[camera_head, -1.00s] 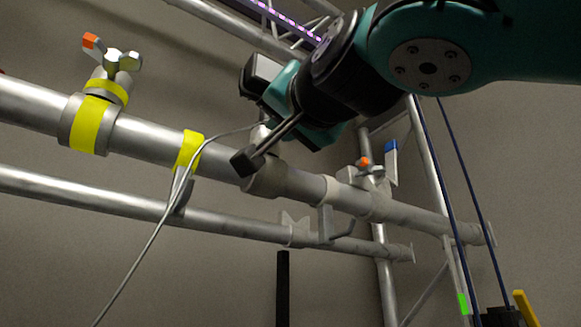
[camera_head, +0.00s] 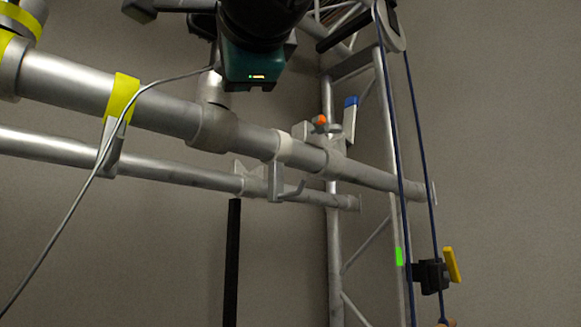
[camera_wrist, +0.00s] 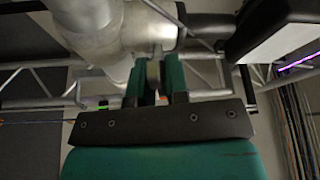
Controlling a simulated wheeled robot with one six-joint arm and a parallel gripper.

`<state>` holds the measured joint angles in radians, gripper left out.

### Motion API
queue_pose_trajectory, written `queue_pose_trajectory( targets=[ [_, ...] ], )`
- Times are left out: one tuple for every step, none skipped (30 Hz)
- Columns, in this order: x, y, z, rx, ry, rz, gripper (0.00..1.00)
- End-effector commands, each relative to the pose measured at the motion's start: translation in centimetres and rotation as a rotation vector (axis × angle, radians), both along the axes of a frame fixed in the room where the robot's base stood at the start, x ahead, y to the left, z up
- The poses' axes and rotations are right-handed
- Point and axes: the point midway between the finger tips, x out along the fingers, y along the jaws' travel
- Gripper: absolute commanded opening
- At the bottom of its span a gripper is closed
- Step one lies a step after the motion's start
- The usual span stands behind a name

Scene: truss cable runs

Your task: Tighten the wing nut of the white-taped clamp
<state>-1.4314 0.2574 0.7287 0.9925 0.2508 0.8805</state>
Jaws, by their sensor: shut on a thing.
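The pale, white-looking clamp (camera_head: 214,128) sits around the upper tube in the head view, with a stem (camera_head: 213,90) rising toward my gripper. The wrist view shows the clamp (camera_wrist: 95,25) close up at top left. There my gripper's (camera_wrist: 158,78) two green fingers are closed on either side of a thin grey piece, the wing nut (camera_wrist: 153,72). In the head view my gripper's body hides the nut and the fingertips. How tight the nut is cannot be seen.
A grey cable (camera_head: 90,180) hangs across the yellow-taped hook (camera_head: 121,100). A white band (camera_head: 284,147) with a hook is farther right. Another clamp with an orange tip (camera_head: 320,120) and a blue-tipped lever (camera_head: 350,115) stands beyond. Blue ropes (camera_head: 418,150) hang at right.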

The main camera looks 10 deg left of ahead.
Motion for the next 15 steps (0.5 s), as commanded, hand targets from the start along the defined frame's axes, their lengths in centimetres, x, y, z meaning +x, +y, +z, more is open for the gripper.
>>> queue_pose_trajectory(
  targets=[
    [-0.02, 0.08, 0.2, 0.019, 0.026, 0.002, 0.0],
    [-0.02, 0.08, 0.19, 0.032, 0.042, 0.002, 0.0],
    [0.0, 0.06, 0.17, 0.049, 0.061, 0.0, 0.0],
    [0.0, 0.05, 0.17, 0.061, 0.074, 0.0, 0.0],
    [0.0, 0.06, 0.15, 0.071, 0.087, 0.001, 0.0],
    [0.0, 0.06, 0.12, 0.085, 0.103, 0.0, 0.0],
    [0.01, 0.08, 0.11, 0.094, 0.113, 0.001, 0.0],
    [0.01, 0.07, 0.09, 0.101, 0.123, 0.0, 0.0],
    [0.02, 0.07, 0.05, 0.112, 0.135, 0.0, 0.0],
    [0.02, 0.06, 0.04, 0.119, 0.143, 0.0, 0.0],
    [0.01, 0.06, 0.02, 0.125, 0.15, -0.001, 0.0],
    [0.02, 0.05, 0.0, 0.132, 0.158, -0.001, 0.0],
    [0.02, 0.05, 0.0, 0.136, 0.164, 0.0, 0.0],
    [0.01, 0.05, -0.01, 0.141, 0.168, 0.001, 0.0],
    [0.01, 0.05, -0.02, 0.145, 0.173, 0.001, 0.0]
  ],
)
